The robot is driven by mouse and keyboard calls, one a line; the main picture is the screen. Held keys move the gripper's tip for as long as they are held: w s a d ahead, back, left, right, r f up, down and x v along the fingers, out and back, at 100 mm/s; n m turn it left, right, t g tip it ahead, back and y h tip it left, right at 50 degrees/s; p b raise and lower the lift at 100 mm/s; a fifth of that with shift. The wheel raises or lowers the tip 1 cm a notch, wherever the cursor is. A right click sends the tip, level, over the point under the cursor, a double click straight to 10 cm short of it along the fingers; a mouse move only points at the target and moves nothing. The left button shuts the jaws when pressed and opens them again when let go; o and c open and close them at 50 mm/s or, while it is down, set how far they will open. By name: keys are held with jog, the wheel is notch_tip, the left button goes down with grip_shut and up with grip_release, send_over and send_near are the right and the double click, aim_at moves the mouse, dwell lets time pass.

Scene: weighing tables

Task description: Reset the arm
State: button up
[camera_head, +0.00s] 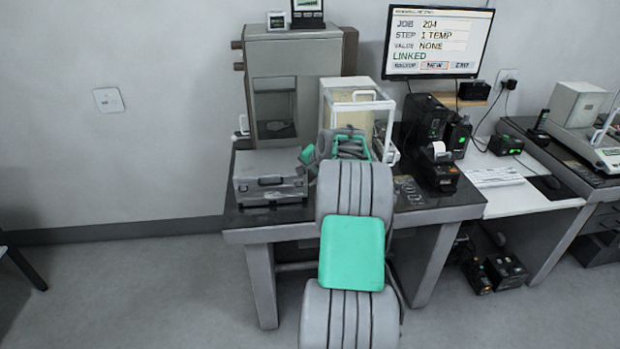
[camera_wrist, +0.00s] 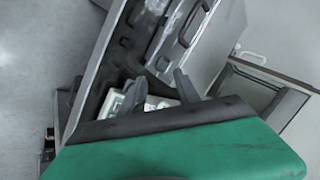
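My arm reaches forward over the dark weighing table (camera_head: 450,206) in the head view, and its links hide my gripper there. In the wrist view my gripper (camera_wrist: 158,86) shows two dark fingers standing apart, with nothing held between them. Small pale items (camera_wrist: 157,103) lie beyond the fingers, too partly hidden to name. The grey case (camera_head: 270,178) sits on the table to the left of my arm; it also shows beyond the fingers in the wrist view (camera_wrist: 190,35).
A tall grey cabinet (camera_head: 320,55) and a white-framed glass enclosure (camera_head: 350,95) stand behind my arm. A black printer (camera_head: 438,170) is to the right. The monitor (camera_head: 437,42) reads JOB 204, STEP 1 TEMP, VALUE NONE, LINKED.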

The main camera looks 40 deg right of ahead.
jog(key=shift+s, duration=0.15)
jog(key=s+a+f+n+g+y, duration=0.2)
jog(key=s+a+f+n+g, duration=0.25)
jog(key=s+f, duration=0.6)
jog(key=s+a+f+n+g+y, duration=0.1)
jog(key=s+a+f+n+g, duration=0.15)
jog(key=s+a, duration=0.7)
jog(key=s+a+r+n, duration=0.1)
jog(key=s+a+r, duration=0.2)
jog(key=a, duration=0.2)
jog(key=s+a+r+n+g, duration=0.1)
jog(key=s+a+r, duration=0.15)
jog(key=a, duration=0.25)
jog(key=s+a+r+n, duration=0.1)
jog(key=s+a+r, duration=0.15)
jog(key=a, duration=0.35)
jog(key=w+a+r+n+t, duration=0.1)
jog(key=a+r+n+t, duration=0.1)
jog(key=a+r, duration=0.3)
jog(key=w+a+r+n+t+h, duration=0.1)
jog(key=a+r+n+t, duration=0.1)
jog(key=a+r, duration=0.3)
jog(key=a+n, duration=0.1)
jog(key=a, duration=0.1)
jog(key=shift+w+a+n, duration=0.35)
jog(key=shift+a+n, duration=0.05)
